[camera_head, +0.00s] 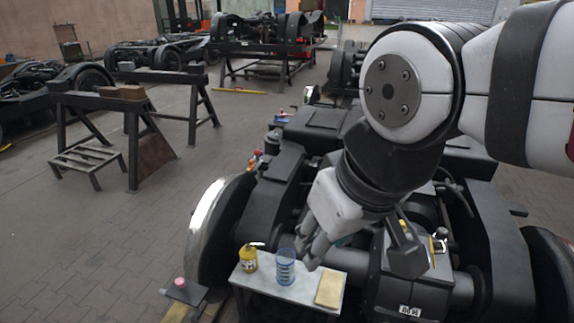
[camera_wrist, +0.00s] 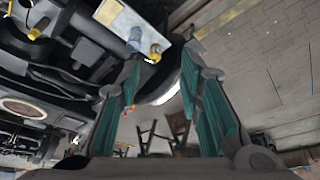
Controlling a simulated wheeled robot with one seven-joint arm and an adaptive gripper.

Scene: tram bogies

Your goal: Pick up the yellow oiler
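The yellow oiler (camera_head: 248,258) stands upright at the left end of a small pale-topped table (camera_head: 290,291) beside the bogie. In the wrist view the oiler (camera_wrist: 155,51) shows near the top centre, beyond the fingertips, at the table's edge. My gripper (camera_head: 312,247) is above and behind the table, to the right of the oiler and apart from it. In the wrist view my gripper (camera_wrist: 162,62) has its two green-padded fingers spread wide, with nothing between them.
A blue clear cup (camera_head: 285,267) stands just right of the oiler, and a yellow block (camera_head: 330,290) lies farther right. The black bogie (camera_head: 307,150) is behind the table. A pink-topped item (camera_head: 180,283) is at left. Black trestles (camera_head: 130,125) stand on the floor beyond.

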